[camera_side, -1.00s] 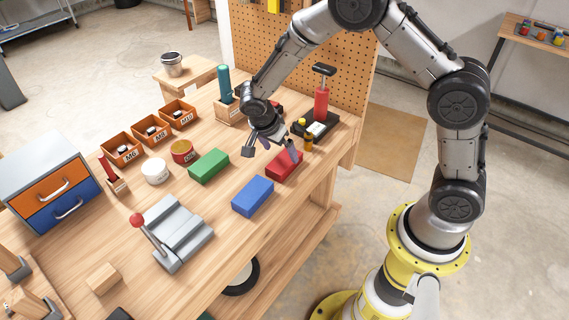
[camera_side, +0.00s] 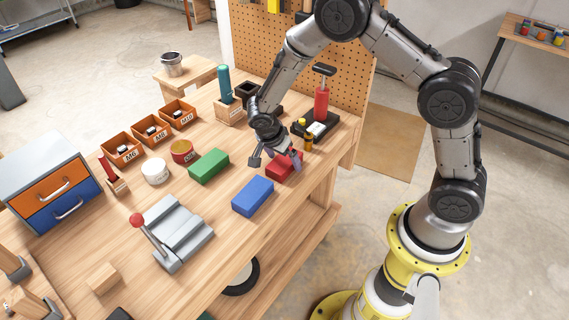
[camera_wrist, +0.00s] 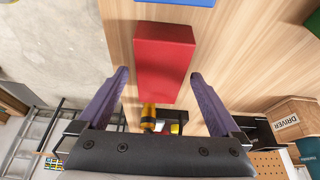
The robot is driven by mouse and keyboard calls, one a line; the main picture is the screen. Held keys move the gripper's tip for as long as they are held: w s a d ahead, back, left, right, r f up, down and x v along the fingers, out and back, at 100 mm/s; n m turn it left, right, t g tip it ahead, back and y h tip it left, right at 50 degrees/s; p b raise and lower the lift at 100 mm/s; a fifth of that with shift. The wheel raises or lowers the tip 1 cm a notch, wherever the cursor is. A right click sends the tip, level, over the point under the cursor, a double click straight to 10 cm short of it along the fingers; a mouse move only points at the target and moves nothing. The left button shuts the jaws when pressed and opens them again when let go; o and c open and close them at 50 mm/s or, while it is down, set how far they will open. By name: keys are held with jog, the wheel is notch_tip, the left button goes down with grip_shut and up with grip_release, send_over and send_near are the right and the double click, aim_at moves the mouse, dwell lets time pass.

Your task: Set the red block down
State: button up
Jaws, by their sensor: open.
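The red block (camera_side: 281,171) lies on the wooden workbench, at the right of the blue block (camera_side: 253,196). My gripper (camera_side: 276,163) is open above and beside the red block, its far finger partly covering it in the side view. In the wrist view my open gripper (camera_wrist: 159,76) has its two purple fingers spread on either side of the red block (camera_wrist: 165,60), which extends ahead of the fingertips. Nothing is held. Whether a finger touches the block cannot be told.
A green block (camera_side: 209,166) lies left of the blue one. A red press tool on a black base (camera_side: 320,105) stands behind the red block, with a small amber bottle (camera_side: 309,141) close to it. A grey lever fixture (camera_side: 176,232) stands at front left.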

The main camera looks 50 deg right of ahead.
dwell(0.3)
grip_shut()
dwell(0.4)
jog(key=shift+r, duration=0.1)
